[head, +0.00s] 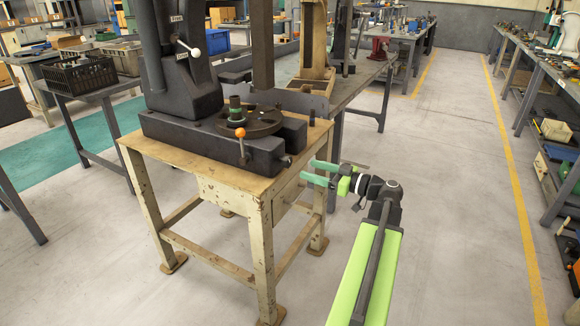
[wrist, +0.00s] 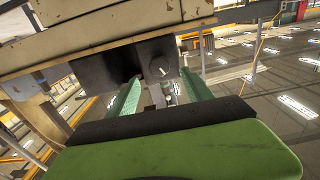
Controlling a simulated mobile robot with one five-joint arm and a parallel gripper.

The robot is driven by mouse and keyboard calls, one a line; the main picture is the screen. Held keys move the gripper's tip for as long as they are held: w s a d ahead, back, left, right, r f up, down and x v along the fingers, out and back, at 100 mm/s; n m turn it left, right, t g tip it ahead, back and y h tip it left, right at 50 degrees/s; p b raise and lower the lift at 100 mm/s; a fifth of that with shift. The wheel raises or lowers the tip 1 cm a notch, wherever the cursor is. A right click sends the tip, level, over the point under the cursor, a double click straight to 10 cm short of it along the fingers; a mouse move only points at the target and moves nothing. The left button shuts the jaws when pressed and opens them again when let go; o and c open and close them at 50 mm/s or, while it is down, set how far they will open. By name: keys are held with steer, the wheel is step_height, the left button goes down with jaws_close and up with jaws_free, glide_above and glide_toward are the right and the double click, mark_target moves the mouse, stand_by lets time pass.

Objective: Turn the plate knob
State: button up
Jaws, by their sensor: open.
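A small dark round knob (head: 287,160) sits on the right end of the black press base (head: 190,143). In the wrist view, which appears upside down, the knob (wrist: 158,69) is a dark disc with a short white mark, between the green fingertips. My gripper (head: 307,170) is open and empty, with its two green fingers pointing left toward the knob. In the head view a gap shows between fingertips and knob. A dark round plate (head: 262,124) lies on the base, with an orange ball (head: 240,132) on a stem in front of it.
The press base stands on a worn beige table (head: 180,165), its edge close to the fingers. A grey bench (head: 355,85) stands behind, and another bench (head: 545,70) runs along the right. The floor (head: 460,200) right of my arm is clear.

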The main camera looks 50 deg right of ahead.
mark_target(290, 163)
steer(key=x, duration=0.8)
steer(key=shift+c, duration=0.2)
